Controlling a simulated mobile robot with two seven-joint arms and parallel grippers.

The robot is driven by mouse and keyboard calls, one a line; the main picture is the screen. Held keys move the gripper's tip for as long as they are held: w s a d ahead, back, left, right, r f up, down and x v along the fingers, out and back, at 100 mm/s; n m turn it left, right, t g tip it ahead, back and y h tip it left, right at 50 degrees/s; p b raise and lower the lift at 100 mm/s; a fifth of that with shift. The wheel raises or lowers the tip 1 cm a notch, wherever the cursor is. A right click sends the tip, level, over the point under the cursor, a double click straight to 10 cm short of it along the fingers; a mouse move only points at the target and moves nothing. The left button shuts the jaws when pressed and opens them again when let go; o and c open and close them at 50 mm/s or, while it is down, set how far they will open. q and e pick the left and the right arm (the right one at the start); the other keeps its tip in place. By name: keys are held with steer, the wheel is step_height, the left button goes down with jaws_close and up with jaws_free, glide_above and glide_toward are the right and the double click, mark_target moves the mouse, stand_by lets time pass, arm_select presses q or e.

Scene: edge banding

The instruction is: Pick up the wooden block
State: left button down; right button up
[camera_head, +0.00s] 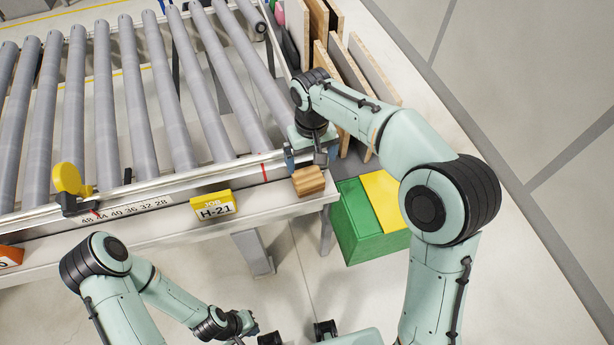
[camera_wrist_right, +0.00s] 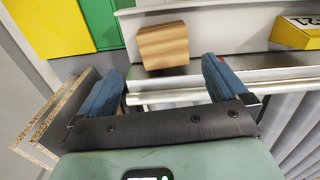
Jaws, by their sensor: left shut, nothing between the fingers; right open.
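The wooden block (camera_head: 308,181) has light and dark stripes and sits at the right end of the ledge along the front of the roller table. It also shows in the right wrist view (camera_wrist_right: 163,46), just beyond and between the fingertips. My right gripper (camera_head: 308,160) is above the rail beside the block; its two blue fingers (camera_wrist_right: 163,70) are spread wide with nothing between them. The fingers look apart from the block. My left gripper (camera_head: 253,331) is low at the bottom of the head view, away from the table, shut and empty.
The metal rail (camera_head: 150,191) runs behind the ledge, with rollers (camera_head: 130,90) beyond. A yellow H-21 sign (camera_head: 213,205) stands left of the block. A green and yellow box (camera_head: 365,225) is to the right, below ledge height. Upright boards (camera_head: 370,75) stand behind my right arm.

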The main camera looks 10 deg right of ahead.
mark_target(308, 176)
step_height(308, 176, down, 4)
steer(key=shift+s+f, duration=0.1)
steer(key=shift+s, duration=0.05)
steer(key=shift+w+a+f+b, duration=0.15)
steer(key=shift+f, duration=1.2)
steer(key=shift+w+a+f+b, duration=0.15)
steer(key=shift+f, duration=1.2)
steer(key=c, duration=0.9)
